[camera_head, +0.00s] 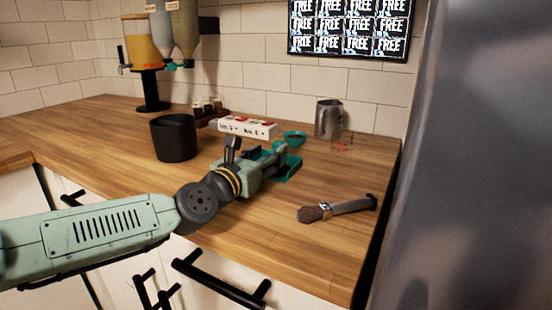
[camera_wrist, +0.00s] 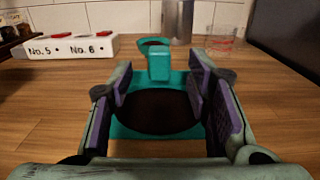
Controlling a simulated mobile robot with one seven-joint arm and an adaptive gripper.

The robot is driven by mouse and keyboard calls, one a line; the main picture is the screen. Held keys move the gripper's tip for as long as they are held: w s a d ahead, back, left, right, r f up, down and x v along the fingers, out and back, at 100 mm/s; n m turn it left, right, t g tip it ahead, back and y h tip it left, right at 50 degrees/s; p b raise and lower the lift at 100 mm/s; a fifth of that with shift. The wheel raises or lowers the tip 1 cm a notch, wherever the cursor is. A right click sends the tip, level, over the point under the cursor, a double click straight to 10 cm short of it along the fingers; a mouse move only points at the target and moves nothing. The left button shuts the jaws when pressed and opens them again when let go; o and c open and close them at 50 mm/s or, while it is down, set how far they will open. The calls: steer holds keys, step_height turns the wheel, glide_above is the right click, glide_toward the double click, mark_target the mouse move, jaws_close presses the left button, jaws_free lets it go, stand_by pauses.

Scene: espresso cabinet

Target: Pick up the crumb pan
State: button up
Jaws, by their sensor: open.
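The crumb pan looks to be the teal tray (camera_head: 292,170) on the wooden counter, partly hidden behind my gripper in the head view. In the wrist view the teal tray (camera_wrist: 125,132) has a dark round middle and a raised teal block (camera_wrist: 159,62) at its far side. My gripper (camera_head: 272,158) is open, with its purple-padded fingers on either side of the tray in the wrist view (camera_wrist: 158,88). The raised block shows in the gap between the fingers, with space on both sides. I cannot tell whether the fingers touch the tray.
A clear glass (camera_wrist: 220,44) is beside the pitcher. A black bin (camera_head: 173,138) stands left; a brush (camera_head: 337,208) lies right. The front counter is mostly clear.

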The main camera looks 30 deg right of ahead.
mark_target(276, 147)
steer(key=p+x, duration=0.1)
steer(key=x, duration=0.4)
jaws_close()
stand_by(0.5)
